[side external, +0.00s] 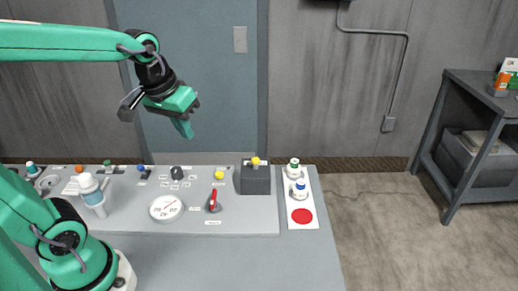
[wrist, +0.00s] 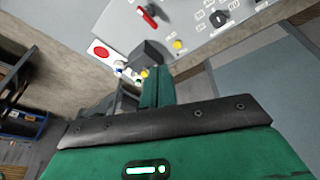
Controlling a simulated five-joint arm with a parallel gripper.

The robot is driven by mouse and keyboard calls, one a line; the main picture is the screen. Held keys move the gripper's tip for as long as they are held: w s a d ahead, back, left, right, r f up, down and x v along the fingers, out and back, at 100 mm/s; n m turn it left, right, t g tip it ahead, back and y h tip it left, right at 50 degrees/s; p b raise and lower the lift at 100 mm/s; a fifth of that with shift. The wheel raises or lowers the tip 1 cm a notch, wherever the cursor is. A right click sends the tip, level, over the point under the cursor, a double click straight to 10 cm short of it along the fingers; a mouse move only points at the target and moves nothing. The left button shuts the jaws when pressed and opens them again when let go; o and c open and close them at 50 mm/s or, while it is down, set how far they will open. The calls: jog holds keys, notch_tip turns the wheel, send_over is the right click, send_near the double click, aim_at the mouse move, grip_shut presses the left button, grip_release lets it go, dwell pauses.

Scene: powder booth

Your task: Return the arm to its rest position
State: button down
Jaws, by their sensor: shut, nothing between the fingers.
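My gripper (side external: 186,132) is raised in the air above the back of the grey control panel (side external: 130,215), in front of the blue-grey door. Its green fingers point down and are shut with nothing between them. In the wrist view the green finger (wrist: 156,88) shows at the middle, with the panel beyond it. My arm stretches in from the upper left of the side view. The gripper touches nothing that I can see.
Small bottles (side external: 298,189) stand by a red disc (side external: 302,216). A shelf (side external: 470,140) stands right. The air around my gripper is clear.

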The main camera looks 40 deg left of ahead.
jog(key=s+d+m+t, duration=0.2)
jog(key=s+m, duration=0.1)
jog(key=s, duration=0.4)
jog(key=shift+s+d+f, duration=0.15)
jog(key=shift+s+f, duration=0.05)
jog(key=shift+s, duration=0.15)
